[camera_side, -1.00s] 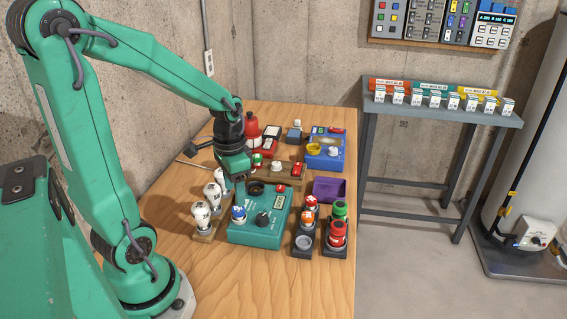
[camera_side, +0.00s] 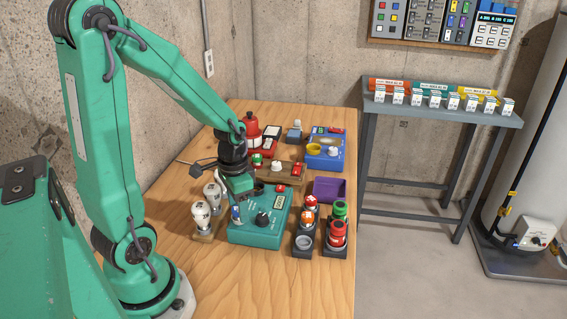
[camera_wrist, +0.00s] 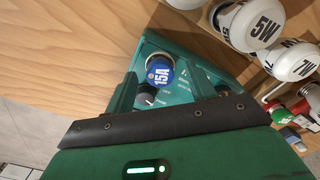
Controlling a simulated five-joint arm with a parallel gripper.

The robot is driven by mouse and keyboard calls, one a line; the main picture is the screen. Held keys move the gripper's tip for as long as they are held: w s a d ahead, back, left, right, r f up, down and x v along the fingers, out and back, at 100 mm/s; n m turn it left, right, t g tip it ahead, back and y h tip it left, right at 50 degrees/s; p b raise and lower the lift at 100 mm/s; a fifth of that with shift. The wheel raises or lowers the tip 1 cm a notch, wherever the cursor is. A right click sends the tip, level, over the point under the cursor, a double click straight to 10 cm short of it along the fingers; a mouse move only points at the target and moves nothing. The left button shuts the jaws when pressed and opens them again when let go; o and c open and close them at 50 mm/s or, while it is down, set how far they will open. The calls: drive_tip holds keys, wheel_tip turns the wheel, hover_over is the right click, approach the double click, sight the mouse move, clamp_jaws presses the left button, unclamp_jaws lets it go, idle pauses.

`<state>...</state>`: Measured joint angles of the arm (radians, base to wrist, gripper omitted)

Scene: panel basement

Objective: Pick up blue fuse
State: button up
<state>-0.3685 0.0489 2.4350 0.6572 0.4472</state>
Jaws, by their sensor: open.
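The blue fuse (camera_side: 236,214), marked 15A, stands in the left part of the teal tester box (camera_side: 254,238). In the wrist view, the fuse (camera_wrist: 160,72) shows its blue top between the two fingers of my gripper (camera_wrist: 164,86). In the side view, my gripper (camera_side: 239,203) is low over the box, right at the fuse and partly hiding it. The jaws are open, with a finger on each side of the fuse. I cannot tell whether either finger touches it.
White bulbs (camera_side: 201,214) stand in a wooden holder close to the left of the box. Dark holders with red and orange fuses (camera_side: 310,217) and red and green fuses (camera_side: 338,227) stand to the right. A purple tray (camera_side: 329,188) lies behind them. The front tabletop (camera_side: 270,285) is clear.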

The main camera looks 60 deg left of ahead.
idle(0.3)
drive_tip(key=c, duration=1.1)
drive_tip(key=shift+r, duration=0.2)
drive_tip(key=shift+c, duration=0.2)
drive_tip(key=shift+r, duration=0.9)
wheel_tip(320, 180, up, 2)
drive_tip(key=s+d+r, duration=0.2)
drive_tip(key=d+r, duration=0.4)
drive_tip(key=d, duration=0.5)
drive_tip(key=shift+d+r, duration=0.3)
drive_tip(key=shift+r, duration=0.1)
drive_tip(key=shift+w, duration=0.15)
